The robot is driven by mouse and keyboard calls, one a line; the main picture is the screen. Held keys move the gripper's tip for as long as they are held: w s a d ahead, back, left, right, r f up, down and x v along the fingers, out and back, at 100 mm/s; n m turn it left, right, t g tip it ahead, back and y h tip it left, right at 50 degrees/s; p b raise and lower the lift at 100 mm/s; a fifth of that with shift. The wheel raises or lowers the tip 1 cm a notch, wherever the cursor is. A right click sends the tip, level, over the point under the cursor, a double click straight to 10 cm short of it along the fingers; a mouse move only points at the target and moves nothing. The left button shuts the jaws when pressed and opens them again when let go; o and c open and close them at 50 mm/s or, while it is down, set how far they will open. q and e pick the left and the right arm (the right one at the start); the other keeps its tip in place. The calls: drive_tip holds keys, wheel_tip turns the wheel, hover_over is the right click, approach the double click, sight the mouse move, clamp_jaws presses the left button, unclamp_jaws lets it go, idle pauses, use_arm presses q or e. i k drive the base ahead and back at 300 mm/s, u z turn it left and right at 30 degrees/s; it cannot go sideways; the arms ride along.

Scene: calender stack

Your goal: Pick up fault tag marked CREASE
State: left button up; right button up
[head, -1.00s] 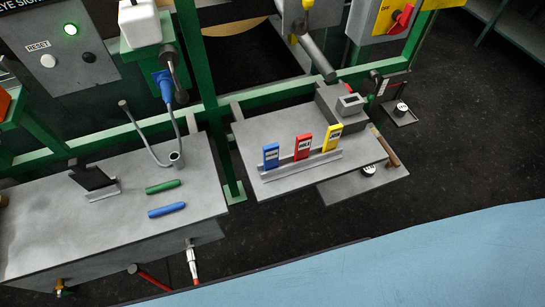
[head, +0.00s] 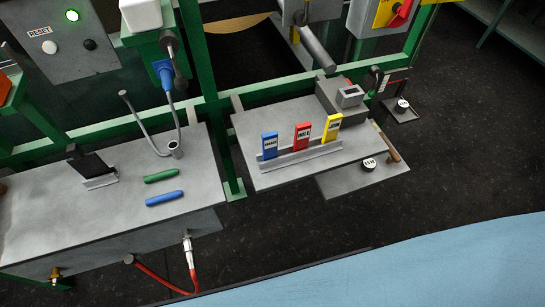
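Three fault tags stand upright in a row in a grey slotted holder (head: 300,159) on a grey shelf: a blue tag (head: 269,145), a red tag (head: 302,137) and a yellow tag (head: 332,128). Each has a pale label with dark lettering. The lettering is too small to read surely; the red one looks like HOLE, and the blue one's longer word may be CREASE. Neither of my grippers is in the head view.
Left of the shelf, a grey bench (head: 100,230) holds a green marker (head: 162,175), a blue marker (head: 164,198), a dark plate on a stand (head: 88,167) and a hooked rod. A grey box (head: 342,97) stands behind the tags. A light blue surface (head: 430,265) fills the lower right.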

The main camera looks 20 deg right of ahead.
sight(270, 139)
drive_tip(key=k, duration=0.35)
drive_tip(key=u, duration=0.85)
drive_tip(key=i, duration=0.85)
drive_tip(key=z, duration=1.9)
